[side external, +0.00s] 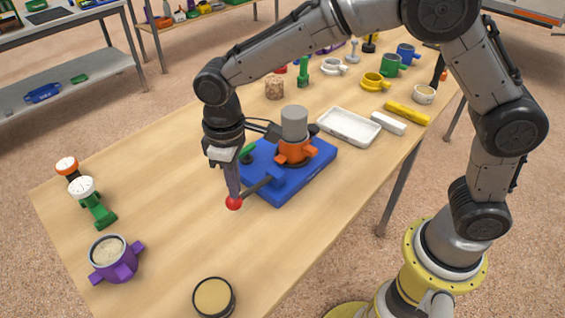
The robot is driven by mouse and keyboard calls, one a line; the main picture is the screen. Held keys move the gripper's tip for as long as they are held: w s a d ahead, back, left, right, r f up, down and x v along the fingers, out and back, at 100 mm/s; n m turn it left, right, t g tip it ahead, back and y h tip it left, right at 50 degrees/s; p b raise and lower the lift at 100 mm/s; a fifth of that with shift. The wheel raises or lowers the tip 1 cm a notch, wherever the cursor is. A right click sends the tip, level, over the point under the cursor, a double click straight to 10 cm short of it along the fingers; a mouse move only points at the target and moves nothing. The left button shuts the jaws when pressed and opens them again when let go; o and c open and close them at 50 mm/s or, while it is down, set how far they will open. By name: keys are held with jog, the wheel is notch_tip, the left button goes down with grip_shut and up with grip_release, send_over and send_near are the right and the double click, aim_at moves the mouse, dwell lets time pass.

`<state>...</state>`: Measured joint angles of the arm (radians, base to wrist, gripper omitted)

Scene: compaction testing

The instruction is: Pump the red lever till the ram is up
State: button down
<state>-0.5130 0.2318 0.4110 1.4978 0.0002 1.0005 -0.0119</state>
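The red knob (234,202) is the ball end of a dark lever (258,186). The lever reaches out to the left from a blue base (292,190) on the table. On the base, an orange collar (296,151) surrounds a grey cylinder (294,122) that stands upright above it; which part is the ram is not clear. My gripper (233,192) points down with its fingertips right at the red knob, touching or nearly so. The fingers overlap from this side, so their opening and any hold on the knob cannot be told.
A white tray (349,127) and a yellow bar (407,113) lie to the right of the base. A purple mould (116,262), a round tin (213,298) and a green-based gauge (93,203) stand at the left and front. Several cups stand behind.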

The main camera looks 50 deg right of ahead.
notch_tip(320, 180, down, 3)
jog(key=shift+a+r, duration=0.1)
jog(key=shift+r, duration=0.05)
notch_tip(320, 180, up, 9)
jog(key=d, duration=0.1)
dwell(0.4)
jog(key=shift+r, duration=0.1)
jog(key=shift+a+f, duration=0.15)
jog(key=shift+f, duration=1.35)
jog(key=shift+a+f, duration=0.2)
jog(key=shift+f, duration=1.35)
jog(key=shift+a+f, duration=0.15)
jog(key=shift+f, duration=1.35)
notch_tip(320, 180, up, 9)
jog(key=d, duration=0.1)
